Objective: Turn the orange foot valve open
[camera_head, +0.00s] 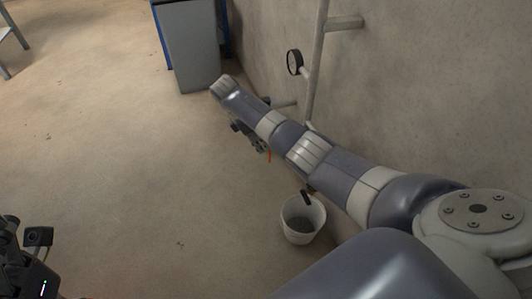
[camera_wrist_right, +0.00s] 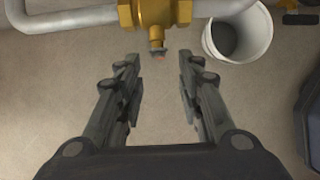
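The orange valve handle (camera_head: 269,156) shows as a small orange sliver beside my right gripper (camera_head: 256,142) in the head view; my right arm hides most of the valve. In the right wrist view a brass valve body (camera_wrist_right: 155,14) sits on a grey pipe at the top, with a stem pointing down and a small reddish-orange tip (camera_wrist_right: 160,57). My right gripper (camera_wrist_right: 159,68) is open, its two fingers apart on either side of that tip, with nothing visible held. Part of my left gripper (camera_head: 28,245) shows at the lower left; its fingers are unclear.
A white bucket (camera_head: 303,221) stands on the floor below my right arm and shows at the upper right in the wrist view (camera_wrist_right: 258,38). A gauge (camera_head: 294,62) and a vertical pipe (camera_head: 318,70) are by the wall. A grey cabinet (camera_head: 194,45) stands behind.

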